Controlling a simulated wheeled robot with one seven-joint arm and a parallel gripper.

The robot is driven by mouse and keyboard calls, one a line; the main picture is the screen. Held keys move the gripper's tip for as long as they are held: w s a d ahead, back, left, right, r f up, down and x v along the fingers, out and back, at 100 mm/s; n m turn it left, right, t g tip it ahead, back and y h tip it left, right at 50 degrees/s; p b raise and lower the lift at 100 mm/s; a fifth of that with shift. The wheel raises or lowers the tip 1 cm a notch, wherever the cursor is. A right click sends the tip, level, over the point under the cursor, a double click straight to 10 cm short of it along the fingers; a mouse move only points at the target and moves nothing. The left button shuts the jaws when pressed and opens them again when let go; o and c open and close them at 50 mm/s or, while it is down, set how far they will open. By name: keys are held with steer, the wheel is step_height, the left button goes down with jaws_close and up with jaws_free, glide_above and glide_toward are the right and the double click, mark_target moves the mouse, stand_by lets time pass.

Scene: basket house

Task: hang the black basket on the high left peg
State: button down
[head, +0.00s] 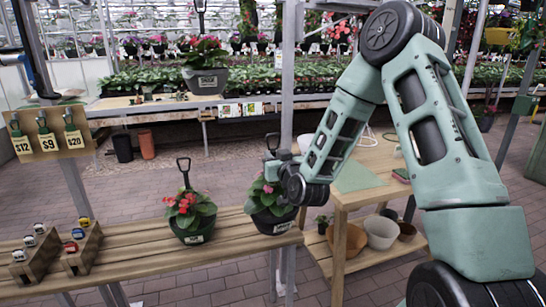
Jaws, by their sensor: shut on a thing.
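My gripper (274,168) is shut on the upright handle of the black basket (273,224), above its leaves. This basket holds a plant with green leaves and pink flowers and has a pale label on its front. It is upright at the right end of the wooden bench; I cannot tell whether it touches the bench top. My gripper hides part of its plant and handle. The high left peg cannot be made out.
A dark green basket (193,236) with red flowers stands close left on the bench (125,262). A grey basket (206,82) hangs above it. A metal post (287,75) rises behind my gripper. A wooden table (358,196) with pots stands right. Small blocks sit on the bench's left.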

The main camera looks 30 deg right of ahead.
steer(key=s+a+f+y, duration=0.1)
steer(key=s+a+f, duration=0.1)
steer(key=f, duration=0.3)
steer(key=s+a+f+n, duration=0.1)
steer(key=s+a+f, duration=0.1)
steer(key=s+f, duration=0.3)
steer(key=s+a+f+y, duration=0.1)
steer(key=s+a+f, duration=0.1)
steer(key=f, duration=0.5)
steer(key=shift+s+a+y, duration=0.1)
steer(key=shift+s+y, duration=0.2)
steer(key=shift+s, duration=0.45)
steer(key=s+a+f+n+y, duration=0.1)
steer(key=s+a+f, duration=0.3)
steer(key=s+f, duration=0.3)
steer(key=shift+f, duration=2)
steer(key=shift+r, duration=0.1)
